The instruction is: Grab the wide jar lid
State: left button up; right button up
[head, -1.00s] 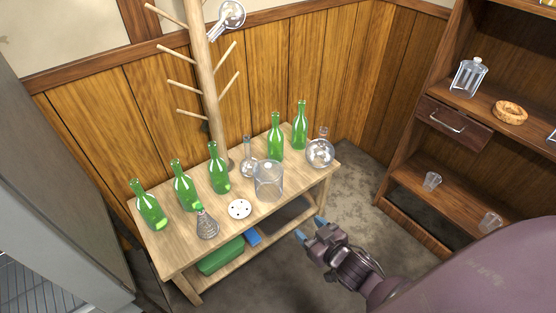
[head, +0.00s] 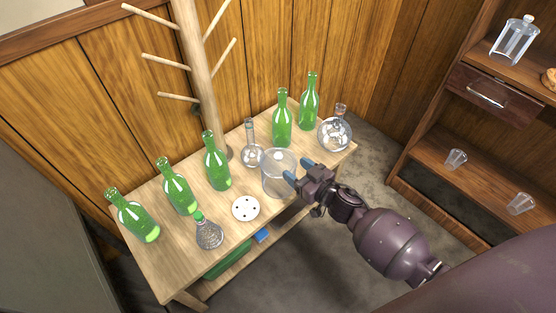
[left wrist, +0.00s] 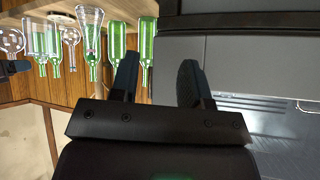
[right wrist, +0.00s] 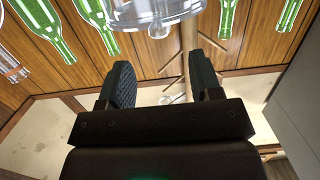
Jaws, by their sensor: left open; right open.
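The clear wide jar (head: 279,180) stands on the wooden table, near its front edge. Its clear lid (head: 278,158) appears to sit on top, though the glass makes its edge hard to see. In the right wrist view, which is upside down, the lid's round rim and small knob (right wrist: 158,29) show at the top. My right gripper (head: 298,171) is open and empty, close to the jar's right side near its upper part. It also shows open in the right wrist view (right wrist: 161,80). My left gripper (left wrist: 158,78) is open and empty, away from the jar, and outside the head view.
A white disc with holes (head: 245,208) lies left of the jar. A conical flask (head: 209,235), a small flask (head: 252,156) and a round flask (head: 334,133) stand nearby. Several green bottles line the back. A wooden rack (head: 192,70) rises behind. A shelf unit (head: 425,150) stands right.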

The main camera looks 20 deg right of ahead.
aim_at(281, 158)
jog(key=shift+x, duration=0.85)
jog(key=x, duration=0.2)
jog(key=b+x, duration=0.1)
jog(key=shift+w+a+f, duration=0.1)
jog(key=shift+w+f, duration=0.2)
jog(key=shift+w+a+r+b, duration=0.1)
jog(key=shift+w+a+b, duration=0.1)
jog(key=shift+w+b, duration=0.3)
pick_arm(q)
jog(key=shift+w+d+r+m+t, duration=0.1)
jog(key=shift+w+d+m+t, duration=0.1)
jog(key=shift+w, duration=0.3)
jog(key=shift+w+d+r+m+t, duration=0.1)
jog(key=shift+w+d, duration=0.05)
jog(key=shift+w, duration=0.3)
pick_arm(e)
jog(key=shift+w, duration=0.1)
pick_arm(q)
jog(key=shift+s, duration=0.1)
jog(key=shift+s+a+f, duration=0.1)
jog(key=shift+s+f, duration=0.1)
jog(key=shift+s, duration=0.1)
pick_arm(e)
jog(key=c, duration=1)
